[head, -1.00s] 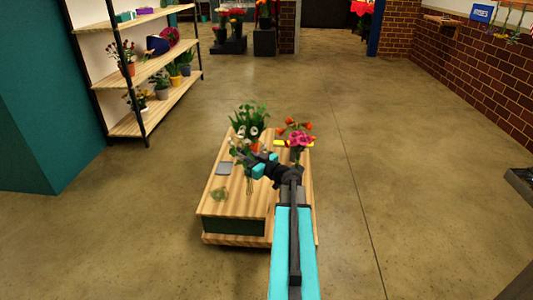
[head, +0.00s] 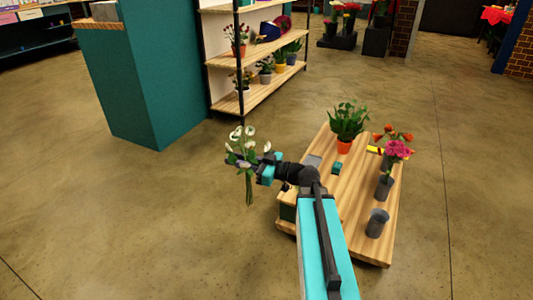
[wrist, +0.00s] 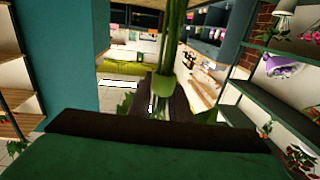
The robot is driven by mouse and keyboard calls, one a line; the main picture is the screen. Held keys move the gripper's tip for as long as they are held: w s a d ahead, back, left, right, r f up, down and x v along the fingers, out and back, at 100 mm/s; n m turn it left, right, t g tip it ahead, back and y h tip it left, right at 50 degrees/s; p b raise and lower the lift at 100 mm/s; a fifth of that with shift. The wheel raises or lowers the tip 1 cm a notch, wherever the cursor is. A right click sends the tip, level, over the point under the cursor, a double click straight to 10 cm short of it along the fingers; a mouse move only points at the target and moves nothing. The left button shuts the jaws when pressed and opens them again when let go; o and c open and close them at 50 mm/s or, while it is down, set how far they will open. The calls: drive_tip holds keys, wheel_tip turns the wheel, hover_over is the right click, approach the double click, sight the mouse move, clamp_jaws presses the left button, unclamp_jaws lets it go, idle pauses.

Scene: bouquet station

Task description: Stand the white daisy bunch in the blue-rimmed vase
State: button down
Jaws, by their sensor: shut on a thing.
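My gripper (head: 258,168) is shut on the white daisy bunch (head: 243,150), with white blooms at the top and green stems hanging below. The bunch is roughly upright, left of the wooden table and over bare floor in the head view. In the wrist view, the green stems (wrist: 172,45) rise from between the jaws and the blooms are out of sight. A grey vase (head: 377,223) stands empty near the table's front right. I cannot make out a blue rim on either.
The wooden table (head: 346,205) also holds a potted leafy plant (head: 347,125), a small teal block (head: 337,168) and a yellow item (head: 374,150). A plant shelf (head: 262,96) and a teal partition (head: 150,85) stand behind. The floor at left is clear.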

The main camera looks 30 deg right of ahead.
drive_tip(key=s+a+r+n+g+y, duration=0.1)
drive_tip(key=s+a+n+g+y, duration=0.1)
drive_tip(key=a, duration=0.9)
drive_tip(key=shift+s+r+g+y, duration=0.15)
drive_tip(key=shift+s+g+y, duration=0.2)
drive_tip(key=shift+g, duration=0.25)
drive_tip(key=shift+d, duration=0.15)
